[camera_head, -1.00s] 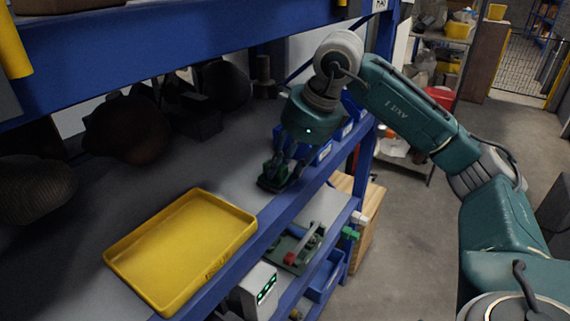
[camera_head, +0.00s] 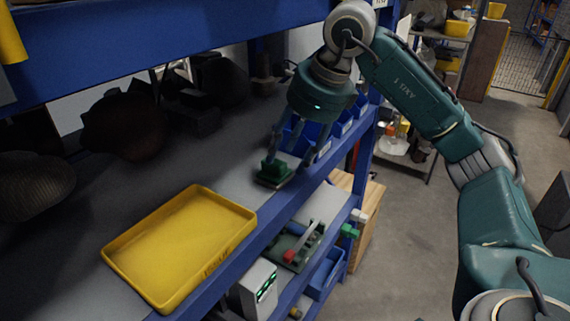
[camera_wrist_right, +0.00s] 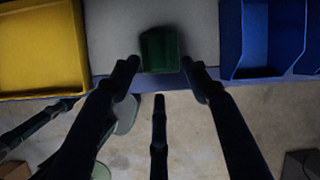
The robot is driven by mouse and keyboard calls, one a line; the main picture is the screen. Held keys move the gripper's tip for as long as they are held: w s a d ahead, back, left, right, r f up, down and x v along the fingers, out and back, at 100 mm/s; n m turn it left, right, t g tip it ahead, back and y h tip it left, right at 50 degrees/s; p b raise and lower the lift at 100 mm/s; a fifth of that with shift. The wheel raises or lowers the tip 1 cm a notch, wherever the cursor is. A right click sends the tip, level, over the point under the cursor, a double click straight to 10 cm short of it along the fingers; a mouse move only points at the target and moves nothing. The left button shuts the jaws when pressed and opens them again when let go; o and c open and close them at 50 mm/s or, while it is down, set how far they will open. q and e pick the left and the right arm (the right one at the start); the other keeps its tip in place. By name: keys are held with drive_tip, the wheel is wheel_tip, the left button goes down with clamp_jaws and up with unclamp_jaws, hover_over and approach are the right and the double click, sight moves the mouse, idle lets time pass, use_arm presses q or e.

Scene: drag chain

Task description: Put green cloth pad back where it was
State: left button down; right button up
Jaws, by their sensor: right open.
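The green cloth pad (camera_head: 274,172) sits on the grey shelf (camera_head: 232,172) near its front edge, to the right of the yellow tray. It also shows in the right wrist view (camera_wrist_right: 159,50), just beyond my fingertips. My right gripper (camera_head: 291,155) is above the pad, pointing down, with its fingers spread. In the right wrist view my right gripper (camera_wrist_right: 160,68) is open and empty, its fingers on either side of the pad's near end. My left gripper is in neither view.
A yellow tray (camera_head: 180,245) lies on the shelf to the left of the pad. Blue bins (camera_head: 342,122) stand close on the right, behind my gripper. The blue shelf above (camera_head: 180,40) limits headroom. Dark rounded objects (camera_head: 125,125) stand at the back left.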

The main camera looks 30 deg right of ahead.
drive_tip(key=v, duration=0.3)
drive_tip(key=shift+s+r, duration=0.15)
drive_tip(key=shift+r, duration=0.15)
idle(0.3)
